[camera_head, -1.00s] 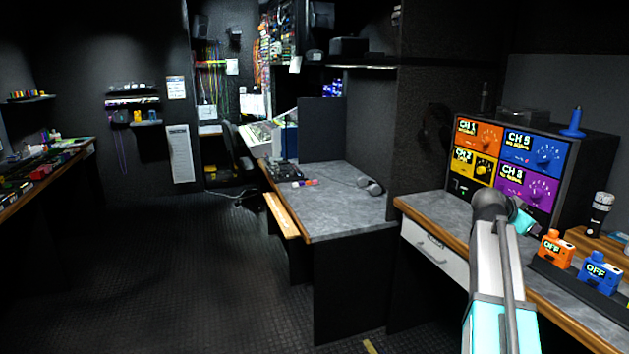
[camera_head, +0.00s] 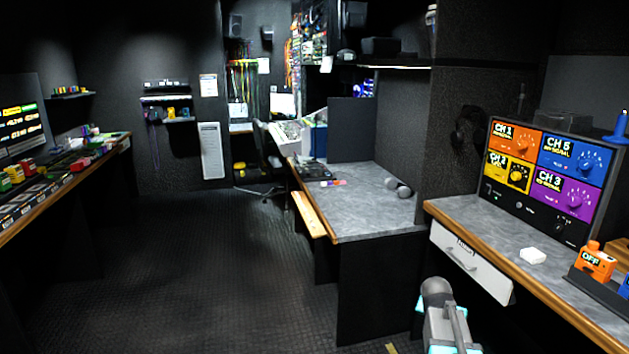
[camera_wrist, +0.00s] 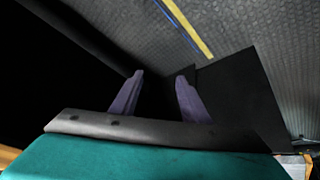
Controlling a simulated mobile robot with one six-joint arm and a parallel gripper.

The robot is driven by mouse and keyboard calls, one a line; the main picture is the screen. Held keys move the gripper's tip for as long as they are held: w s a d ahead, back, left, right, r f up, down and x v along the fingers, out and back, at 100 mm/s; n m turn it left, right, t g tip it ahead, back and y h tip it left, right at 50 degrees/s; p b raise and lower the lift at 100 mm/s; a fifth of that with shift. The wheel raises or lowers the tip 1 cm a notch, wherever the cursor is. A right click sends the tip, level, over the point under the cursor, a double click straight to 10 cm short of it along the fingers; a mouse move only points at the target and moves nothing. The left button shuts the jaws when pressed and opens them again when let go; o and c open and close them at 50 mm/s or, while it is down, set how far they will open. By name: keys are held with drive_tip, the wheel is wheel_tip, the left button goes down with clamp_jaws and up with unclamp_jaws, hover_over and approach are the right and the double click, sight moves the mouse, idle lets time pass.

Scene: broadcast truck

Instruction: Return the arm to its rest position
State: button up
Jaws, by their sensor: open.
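My gripper (camera_wrist: 157,95) shows in the wrist view with its two purple-grey fingers spread apart and nothing between them. Beyond the fingers are a dark panel and the textured floor with a yellow stripe. In the head view my arm rises at the bottom, right of the middle, in front of the right-hand counter's drawer side; the gripper itself cannot be made out there. The arm is clear of the counter top in the picture.
The right counter (camera_head: 483,226) carries a four-colour channel panel (camera_head: 543,177), a small white block (camera_head: 533,256) and an orange OFF unit (camera_head: 597,262). Its white drawer (camera_head: 470,262) faces the aisle. A grey desk (camera_head: 375,215) stands mid-view. The floor (camera_head: 200,270) at left is open.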

drive_tip(key=s+a+f+n+g+y, duration=0.2)
drive_tip(key=s+a+f+n, duration=0.2)
drive_tip(key=s+a+f, duration=0.6)
drive_tip(key=s+a+f+n+g+y, duration=0.25)
drive_tip(key=s+a+f, duration=0.55)
drive_tip(key=a, duration=0.5)
drive_tip(key=s+f+g+p, duration=0.2)
drive_tip(key=s+f, duration=0.4)
drive_tip(key=s, duration=0.5)
drive_tip(key=s+f+g+p, duration=0.2)
drive_tip(key=s+f, duration=0.5)
drive_tip(key=s, duration=0.5)
drive_tip(key=shift+d+n+g+p, duration=0.35)
drive_tip(key=shift+d+p, duration=0.05)
drive_tip(key=shift+p, duration=0.2)
drive_tip(key=shift+c, duration=0.3)
drive_tip(key=shift+c, duration=1.1)
